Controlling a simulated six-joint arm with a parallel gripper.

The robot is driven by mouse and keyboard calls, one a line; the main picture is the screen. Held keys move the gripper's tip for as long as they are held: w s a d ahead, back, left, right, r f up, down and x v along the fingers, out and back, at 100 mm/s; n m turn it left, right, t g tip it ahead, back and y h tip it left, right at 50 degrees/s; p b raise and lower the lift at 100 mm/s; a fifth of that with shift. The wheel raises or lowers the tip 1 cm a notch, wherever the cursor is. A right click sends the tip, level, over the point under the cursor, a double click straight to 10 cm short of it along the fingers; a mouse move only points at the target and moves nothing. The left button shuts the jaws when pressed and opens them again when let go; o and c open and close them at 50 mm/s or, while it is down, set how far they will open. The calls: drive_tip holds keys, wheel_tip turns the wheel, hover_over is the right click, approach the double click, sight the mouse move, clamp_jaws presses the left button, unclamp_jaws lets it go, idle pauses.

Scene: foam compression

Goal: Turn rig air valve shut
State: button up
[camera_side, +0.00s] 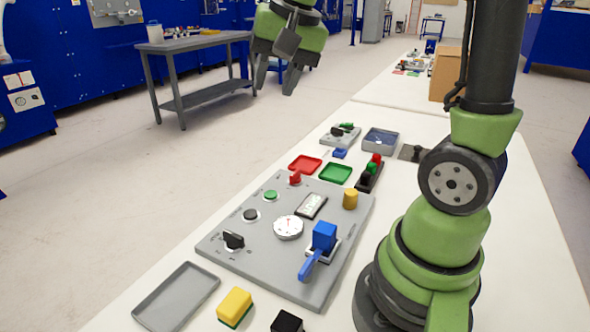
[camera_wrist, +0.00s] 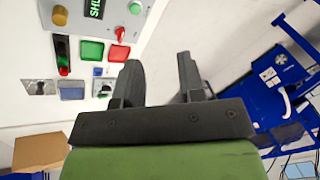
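The grey rig panel (camera_side: 325,275) lies on the white table. It carries a red handle (camera_side: 295,178) at its far edge, a black knob (camera_side: 233,240), a blue lever (camera_side: 310,264) by a blue block (camera_side: 324,235), and a round gauge (camera_side: 288,228). No valve label is legible, so I cannot tell for certain which control is the air valve. The red handle also shows in the wrist view (camera_wrist: 120,33). My gripper (camera_side: 276,86) is raised beyond the panel, over the floor side. Its fingers (camera_wrist: 157,60) are apart and empty, touching nothing.
The panel also has a yellow cylinder (camera_side: 350,199), a green button (camera_side: 270,195) and a small display (camera_side: 311,206). Red (camera_side: 305,164) and green (camera_side: 335,174) trays lie behind it. A grey tray (camera_side: 176,298) and yellow block (camera_side: 234,307) lie in front. The air around my gripper is clear.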

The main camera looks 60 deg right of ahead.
drive_tip(key=w+d+f+m+g, duration=0.2)
drive_tip(key=w+d+f+m, duration=0.25)
drive_tip(key=d+f, duration=0.4)
drive_tip(key=m+g, duration=0.2)
drive_tip(key=m, duration=0.1)
approach(295, 172)
wheel_tip(295, 172, down, 9)
drive_tip(key=shift+f, duration=0.1)
clamp_jaws()
